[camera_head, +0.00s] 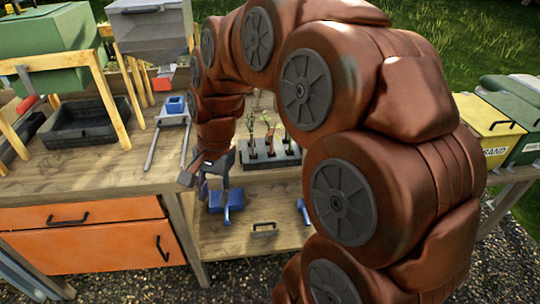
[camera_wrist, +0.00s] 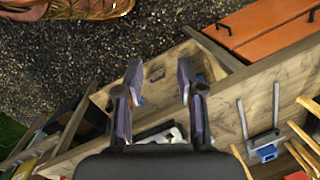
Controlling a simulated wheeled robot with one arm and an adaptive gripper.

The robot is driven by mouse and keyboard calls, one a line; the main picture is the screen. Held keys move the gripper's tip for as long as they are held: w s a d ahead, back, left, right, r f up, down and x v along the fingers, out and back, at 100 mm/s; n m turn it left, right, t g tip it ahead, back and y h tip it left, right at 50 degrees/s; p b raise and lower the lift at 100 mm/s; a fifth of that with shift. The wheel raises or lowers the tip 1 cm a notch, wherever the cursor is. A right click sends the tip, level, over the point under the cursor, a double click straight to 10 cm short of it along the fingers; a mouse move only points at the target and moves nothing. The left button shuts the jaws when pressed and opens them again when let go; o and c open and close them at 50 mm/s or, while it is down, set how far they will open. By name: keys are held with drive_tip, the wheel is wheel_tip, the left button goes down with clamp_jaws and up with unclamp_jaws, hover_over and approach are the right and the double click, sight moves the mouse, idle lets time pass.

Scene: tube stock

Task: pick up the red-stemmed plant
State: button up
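Small plants stand upright in a dark grey rack (camera_head: 285,160) on the bench in the head view. The middle plant (camera_head: 270,138) seems to have a reddish stem; the others look green. My gripper (camera_head: 206,186) is left of and in front of the rack, apart from the plants, and partly hidden by its own body. In the wrist view my gripper (camera_wrist: 159,82) is open, its two fingers wide apart with nothing between them. The plants cannot be made out in the wrist view.
Blue tools (camera_head: 228,203) lie on a lower wooden shelf in front. A black tray (camera_head: 82,123), wooden stands and a grey hopper (camera_head: 150,28) are at left. A yellow sand bin (camera_head: 487,128) is at right. My arm covers much of the middle.

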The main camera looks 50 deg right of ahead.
drive_tip(key=w+d+m+t, duration=0.1)
drive_tip(key=w+d+m, duration=0.4)
drive_tip(key=d, duration=0.1)
drive_tip(key=m+t+p, duration=0.3)
drive_tip(key=m, duration=1.2)
hover_over(272, 152)
drive_tip(key=shift+h, duration=0.3)
drive_tip(key=shift+w+d+f, duration=0.1)
drive_tip(key=shift+f, duration=2.2)
drive_tip(key=shift+w+f, duration=0.1)
drive_tip(key=shift+f, duration=2.15)
clamp_jaws()
